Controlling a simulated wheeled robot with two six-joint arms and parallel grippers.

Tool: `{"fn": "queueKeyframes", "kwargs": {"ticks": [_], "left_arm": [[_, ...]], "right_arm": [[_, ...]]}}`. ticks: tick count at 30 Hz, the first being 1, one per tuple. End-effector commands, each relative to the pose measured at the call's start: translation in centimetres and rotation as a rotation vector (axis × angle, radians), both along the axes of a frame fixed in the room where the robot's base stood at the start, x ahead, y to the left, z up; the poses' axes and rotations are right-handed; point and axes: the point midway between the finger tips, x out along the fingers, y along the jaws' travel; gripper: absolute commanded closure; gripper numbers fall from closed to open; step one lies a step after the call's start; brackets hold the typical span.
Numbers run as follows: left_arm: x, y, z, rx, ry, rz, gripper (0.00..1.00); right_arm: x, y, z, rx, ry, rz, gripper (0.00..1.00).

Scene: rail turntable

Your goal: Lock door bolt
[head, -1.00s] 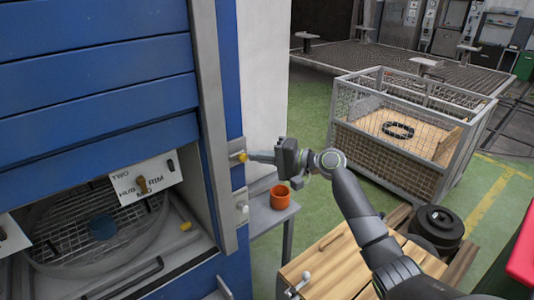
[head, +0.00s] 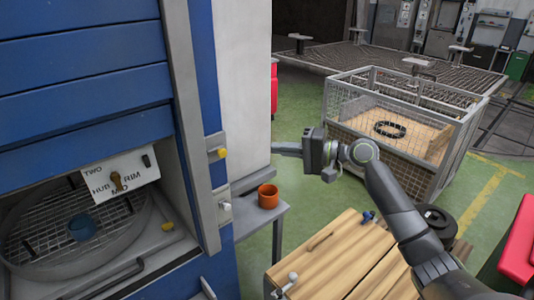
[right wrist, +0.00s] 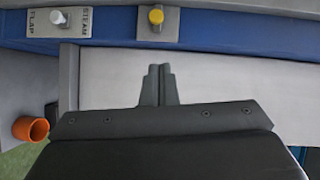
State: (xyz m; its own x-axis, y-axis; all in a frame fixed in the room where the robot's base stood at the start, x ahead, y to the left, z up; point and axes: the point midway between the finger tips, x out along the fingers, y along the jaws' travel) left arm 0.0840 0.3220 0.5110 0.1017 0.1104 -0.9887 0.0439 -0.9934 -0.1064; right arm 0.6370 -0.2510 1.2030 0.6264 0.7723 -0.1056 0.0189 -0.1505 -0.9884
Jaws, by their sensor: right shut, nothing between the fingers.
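A yellow knob (head: 221,153) sits on a small grey plate on the blue cabinet's right edge, and it looks like the door bolt. In the right wrist view the yellow knob (right wrist: 156,16) shows at the top, on its grey plate. My right gripper (head: 276,149) is shut and empty, to the right of the knob and apart from it. Its closed fingers (right wrist: 158,72) point toward the cabinet in the right wrist view. My left gripper is not in view.
A white knob (head: 225,206) sits lower on the same edge, beside "FLAP" and "STEAM" labels. An orange cup (head: 268,196) stands on a grey side table (head: 262,220). A wooden-topped bench (head: 335,255) and a mesh crate (head: 395,120) stand at right.

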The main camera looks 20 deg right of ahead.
Motion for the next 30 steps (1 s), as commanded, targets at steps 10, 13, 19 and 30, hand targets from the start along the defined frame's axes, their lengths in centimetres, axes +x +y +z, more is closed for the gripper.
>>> {"fn": "queueKeyframes", "kwargs": {"ticks": [10, 13, 19, 30], "left_arm": [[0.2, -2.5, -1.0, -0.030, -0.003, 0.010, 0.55], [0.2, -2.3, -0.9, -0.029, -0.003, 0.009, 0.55], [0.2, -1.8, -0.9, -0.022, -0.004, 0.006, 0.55], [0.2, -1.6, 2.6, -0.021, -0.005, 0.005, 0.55]], "right_arm": [[-1.1, -1.3, 0.2, 0.001, 0.001, 0.001, 1.00], [-1.1, -1.3, 0.2, 0.001, 0.001, 0.001, 1.00], [-1.1, -1.3, 0.2, 0.001, 0.001, 0.001, 1.00], [-1.1, -1.3, 3.7, 0.000, 0.000, 0.001, 1.00]]}}
